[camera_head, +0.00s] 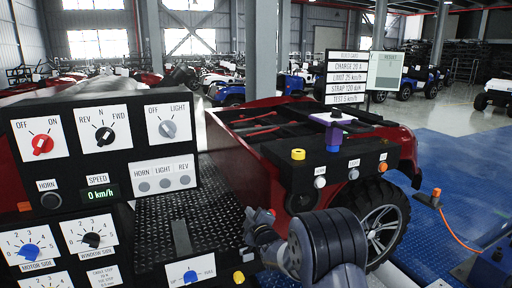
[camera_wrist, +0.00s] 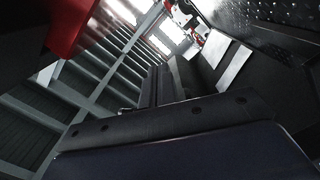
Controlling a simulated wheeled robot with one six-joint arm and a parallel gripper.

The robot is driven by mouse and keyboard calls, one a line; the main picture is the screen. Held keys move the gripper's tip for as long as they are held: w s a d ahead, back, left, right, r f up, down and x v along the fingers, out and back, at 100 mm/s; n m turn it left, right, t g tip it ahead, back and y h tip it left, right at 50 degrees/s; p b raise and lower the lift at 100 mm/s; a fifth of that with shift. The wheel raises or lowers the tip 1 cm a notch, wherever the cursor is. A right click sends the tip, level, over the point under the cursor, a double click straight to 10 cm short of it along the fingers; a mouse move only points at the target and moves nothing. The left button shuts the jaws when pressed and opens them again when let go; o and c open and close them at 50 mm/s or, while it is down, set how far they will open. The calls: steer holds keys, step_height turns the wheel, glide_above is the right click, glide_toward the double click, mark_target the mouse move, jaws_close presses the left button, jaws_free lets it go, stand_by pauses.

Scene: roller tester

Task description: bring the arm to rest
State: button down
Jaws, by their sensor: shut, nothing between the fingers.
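My arm shows at the bottom centre of the head view as rounded blue-grey links, in front of the red vehicle (camera_head: 235,150) and its wheel. The arm is bent, and its far end is hard to make out against the dark treadplate. My gripper (camera_wrist: 158,85) shows in the wrist view as a dark bolted bar with narrow dark fingers close together. It is shut and holds nothing. Roof beams and bright windows lie beyond it.
A control panel (camera_head: 121,125) with knobs and a speed display reading 0 km/h stands at the left. A black treadplate (camera_head: 190,215) lies between panel and vehicle. A sign board (camera_head: 347,78) stands behind the vehicle. Blue flooring (camera_head: 465,170) at the right is mostly clear, with an orange cable.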

steer(key=s+d+m+h+b, duration=0.1)
steer(key=s+d+m+b, duration=0.1)
steer(key=s+d, duration=0.3)
steer(key=shift+s+f+b, duration=0.35)
steer(key=shift+s+b, duration=0.2)
steer(key=shift+s, duration=1.25)
